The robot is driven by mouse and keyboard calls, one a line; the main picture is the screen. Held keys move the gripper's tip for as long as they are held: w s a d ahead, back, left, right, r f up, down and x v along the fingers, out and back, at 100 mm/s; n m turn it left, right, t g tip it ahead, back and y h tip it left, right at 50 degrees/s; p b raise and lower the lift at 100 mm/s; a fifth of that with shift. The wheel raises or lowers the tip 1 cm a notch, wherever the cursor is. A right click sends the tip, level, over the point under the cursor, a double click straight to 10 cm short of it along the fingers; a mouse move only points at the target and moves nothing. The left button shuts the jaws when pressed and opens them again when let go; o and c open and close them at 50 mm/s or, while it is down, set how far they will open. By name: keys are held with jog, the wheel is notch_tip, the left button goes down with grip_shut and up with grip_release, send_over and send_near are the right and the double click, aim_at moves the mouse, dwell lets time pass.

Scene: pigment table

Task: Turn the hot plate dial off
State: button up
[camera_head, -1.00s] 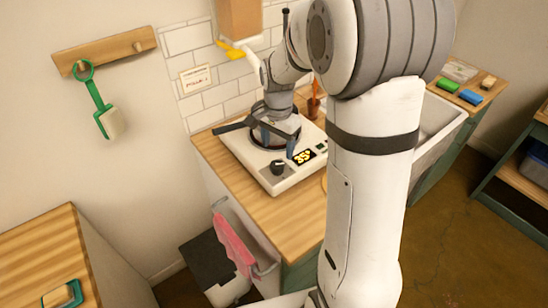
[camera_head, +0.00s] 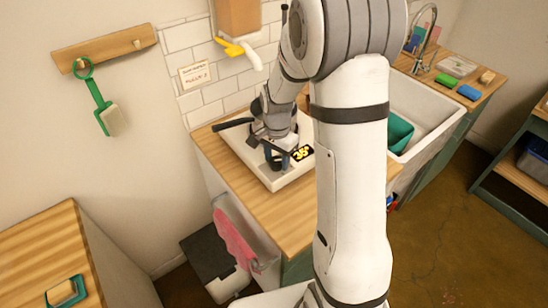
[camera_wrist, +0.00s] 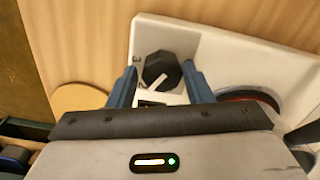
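A black handle (camera_head: 233,124) sticks out left over the hot plate. A red-edged ring (camera_wrist: 250,96) lies right of the dial in the wrist view. A round tan disc (camera_wrist: 80,98) lies left. A pink cloth (camera_head: 233,238) hangs on the counter's front; a sink (camera_head: 430,105) is right.

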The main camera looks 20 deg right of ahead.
jog(key=c, duration=0.6)
jog(key=shift+o, duration=0.2)
jog(key=shift+a, duration=0.2)
jog(key=shift+d, duration=0.2)
dwell(0.5)
jog(key=o, duration=0.9)
jog(key=shift+d, duration=0.15)
jog(key=shift+o, duration=0.3)
